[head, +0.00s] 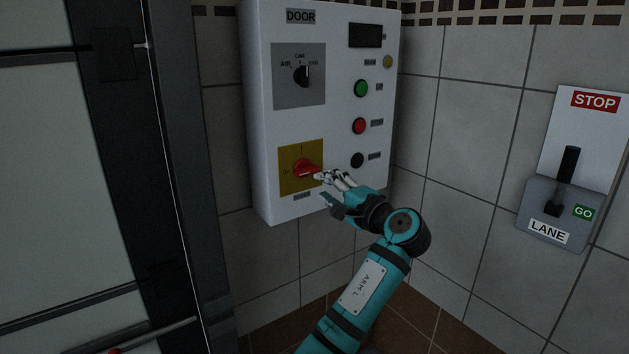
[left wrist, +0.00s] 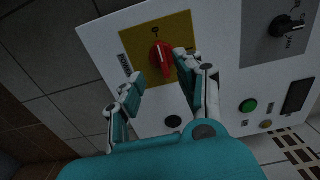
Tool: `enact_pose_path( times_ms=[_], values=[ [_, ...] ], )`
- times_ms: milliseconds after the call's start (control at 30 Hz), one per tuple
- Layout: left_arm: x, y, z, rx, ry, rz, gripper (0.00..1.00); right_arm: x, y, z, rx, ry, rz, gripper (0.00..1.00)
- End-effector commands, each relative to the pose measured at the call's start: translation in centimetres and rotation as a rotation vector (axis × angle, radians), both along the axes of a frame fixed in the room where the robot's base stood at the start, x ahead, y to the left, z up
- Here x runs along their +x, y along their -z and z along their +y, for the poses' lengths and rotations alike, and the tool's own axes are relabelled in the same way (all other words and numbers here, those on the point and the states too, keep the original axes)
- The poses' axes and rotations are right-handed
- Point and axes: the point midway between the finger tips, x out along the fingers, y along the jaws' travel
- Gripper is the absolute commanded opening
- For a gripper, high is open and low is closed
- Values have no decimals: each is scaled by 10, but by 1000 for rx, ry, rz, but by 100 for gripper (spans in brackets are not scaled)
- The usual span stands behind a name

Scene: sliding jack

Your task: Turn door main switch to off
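The white door panel (head: 335,35) carries a yellow plate (head: 287,154) at its lower left with the red main switch (head: 305,169). The switch's handle lies roughly level in the head view, in line with the mark at the plate's left side. The red switch also shows in the left wrist view (left wrist: 162,57), its handle pointing towards the O mark. My left gripper (head: 322,186) is open and empty at the switch's lower right, with its fingers apart. In the left wrist view one finger is close beside the knob; I cannot tell whether it touches. My right gripper is not in view.
The panel also has a black selector (head: 302,76), a green button (head: 361,88), a red button (head: 359,126) and a black button (head: 357,160). A lane lever (head: 567,170) is on the right wall. A dark door frame (head: 175,180) stands at left.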

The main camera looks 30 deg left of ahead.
Motion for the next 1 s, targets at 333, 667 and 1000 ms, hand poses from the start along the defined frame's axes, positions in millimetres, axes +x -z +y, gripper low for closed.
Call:
enact_pose_path(
  times_ms=[333,667,1000],
  values=[
    [-13,1,-30,-2,-1,1,36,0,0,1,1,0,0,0],
    [-13,0,-30,-1,-1,1,36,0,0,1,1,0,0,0],
    [8,55,-33,-19,81,82,36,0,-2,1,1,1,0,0]
  ],
)
